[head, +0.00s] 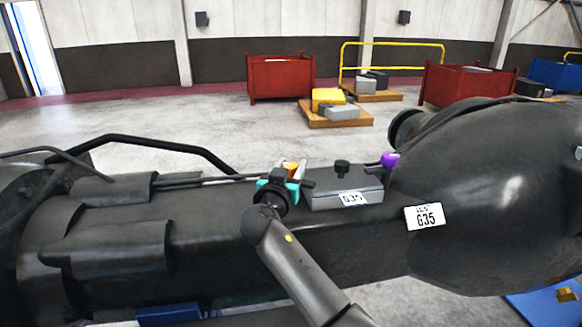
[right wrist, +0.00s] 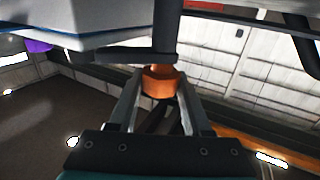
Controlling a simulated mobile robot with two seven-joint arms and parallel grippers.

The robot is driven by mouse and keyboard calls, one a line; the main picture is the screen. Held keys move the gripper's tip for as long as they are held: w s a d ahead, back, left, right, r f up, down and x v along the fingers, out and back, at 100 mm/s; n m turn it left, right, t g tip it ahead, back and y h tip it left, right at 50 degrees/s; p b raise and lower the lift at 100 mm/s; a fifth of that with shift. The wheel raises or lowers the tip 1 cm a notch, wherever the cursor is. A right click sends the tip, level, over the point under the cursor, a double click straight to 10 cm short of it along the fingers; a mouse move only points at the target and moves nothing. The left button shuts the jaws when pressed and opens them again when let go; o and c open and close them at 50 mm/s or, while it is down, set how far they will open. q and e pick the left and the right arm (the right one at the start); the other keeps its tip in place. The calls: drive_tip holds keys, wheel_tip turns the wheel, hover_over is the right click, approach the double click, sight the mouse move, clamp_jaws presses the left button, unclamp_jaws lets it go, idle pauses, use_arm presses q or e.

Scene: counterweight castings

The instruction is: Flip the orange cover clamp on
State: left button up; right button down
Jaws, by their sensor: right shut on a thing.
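The orange cover clamp (head: 290,167) sits at the left end of a grey box with a lid (head: 345,187) on top of the large black machine. In the right wrist view the orange clamp (right wrist: 159,82) is between my two fingers. My right gripper (head: 278,187) is at the clamp from the near side, shut on it; its fingers also show in the right wrist view (right wrist: 158,98). The gripper partly hides the clamp in the head view. A black knob (head: 342,166) stands on the lid, and a purple part (head: 389,160) is at the box's right end. My left gripper is not seen.
A dark curved handrail (head: 165,145) and a thin rod run along the machine left of the box. A large rounded black body (head: 490,190) with a G35 label rises on the right. Red bins (head: 281,78) and pallets (head: 335,118) stand far back on open floor.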

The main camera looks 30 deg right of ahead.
drive_tip(key=shift+n+t+y, duration=0.4)
drive_tip(key=shift+y, duration=0.1)
drive_tip(key=shift+n+t+y+p, duration=0.5)
drive_tip(key=shift+n+y, duration=0.1)
drive_tip(key=shift+y, duration=0.2)
drive_tip(key=shift+n+t+y+p, duration=0.55)
drive_tip(key=shift+n+y, duration=0.15)
drive_tip(key=shift+y, duration=0.3)
drive_tip(key=n+t+y+p, duration=0.1)
drive_tip(key=n+y+p, duration=0.1)
drive_tip(key=y+p, duration=0.1)
drive_tip(key=shift+r+n+y, duration=0.15)
drive_tip(key=shift+n+y, duration=0.25)
drive_tip(key=shift+y, duration=0.2)
drive_tip(key=shift+n+y+p, duration=0.7)
drive_tip(key=shift+n+y, duration=0.1)
drive_tip(key=shift+y, duration=0.4)
drive_tip(key=shift+f, duration=0.2)
drive_tip(key=shift+c, duration=1.7)
unclamp_jaws()
